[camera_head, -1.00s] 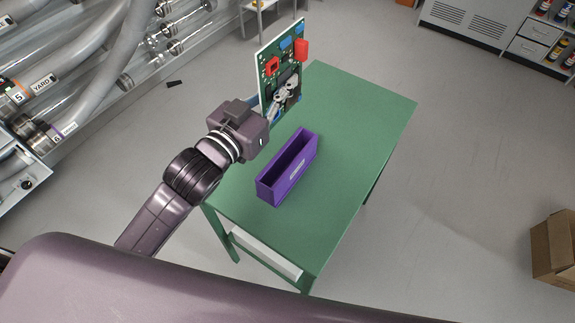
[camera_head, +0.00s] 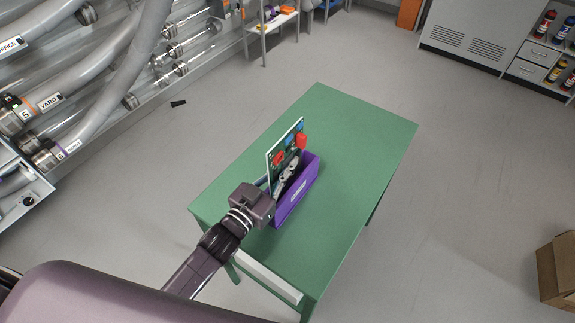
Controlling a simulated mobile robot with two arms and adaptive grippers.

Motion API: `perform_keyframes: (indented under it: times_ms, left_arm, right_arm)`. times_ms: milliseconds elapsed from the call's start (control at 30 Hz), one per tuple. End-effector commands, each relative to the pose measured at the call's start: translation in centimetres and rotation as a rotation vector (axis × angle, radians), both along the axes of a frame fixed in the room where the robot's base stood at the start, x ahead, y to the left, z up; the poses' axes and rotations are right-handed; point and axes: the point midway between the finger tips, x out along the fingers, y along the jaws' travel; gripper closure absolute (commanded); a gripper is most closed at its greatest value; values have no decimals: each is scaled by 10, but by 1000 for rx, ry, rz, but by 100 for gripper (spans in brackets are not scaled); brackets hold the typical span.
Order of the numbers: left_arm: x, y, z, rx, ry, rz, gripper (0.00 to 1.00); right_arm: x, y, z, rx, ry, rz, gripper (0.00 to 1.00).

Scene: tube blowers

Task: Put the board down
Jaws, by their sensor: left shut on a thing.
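The board (camera_head: 283,144) is a green circuit board with red and blue parts and a pale edge. It stands upright at the purple open-topped box (camera_head: 298,197) on the green table (camera_head: 352,118). Its lower part is hidden by my gripper and the box, so I cannot tell whether it is inside the box or just above it. My left gripper (camera_head: 287,174) is shut on the board, low on its face. My right gripper is not in view.
The green table is clear around the box. Large tubes (camera_head: 84,84) and glass pipes line the wall at the left. A cardboard box (camera_head: 557,270) stands on the floor at the right. Grey cabinets (camera_head: 468,35) stand at the back right.

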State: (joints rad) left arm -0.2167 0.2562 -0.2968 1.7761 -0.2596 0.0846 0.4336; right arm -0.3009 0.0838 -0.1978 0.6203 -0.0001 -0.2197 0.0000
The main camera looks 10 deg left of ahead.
Motion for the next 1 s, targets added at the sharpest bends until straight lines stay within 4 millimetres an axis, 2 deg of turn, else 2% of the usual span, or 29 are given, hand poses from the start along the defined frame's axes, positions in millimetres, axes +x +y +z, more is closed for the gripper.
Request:
perform_keyframes:
  times_ms: [100, 333, 867, 900, 1000]
  left_arm:
    - [0, 0, -8, -1, -3, 0, 100]
    - [0, 0, -8, -1, -3, 0, 100]
    - [0, 0, -20, -1, -2, 0, 100]
    - [0, 0, -21, 0, 0, 0, 90]
    - [0, 0, -22, 0, 1, 0, 79]
  right_arm:
    - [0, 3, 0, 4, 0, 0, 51]
    - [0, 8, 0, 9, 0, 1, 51]
    - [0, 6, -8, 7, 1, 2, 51]
    - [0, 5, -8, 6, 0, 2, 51]
    - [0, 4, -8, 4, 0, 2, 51]
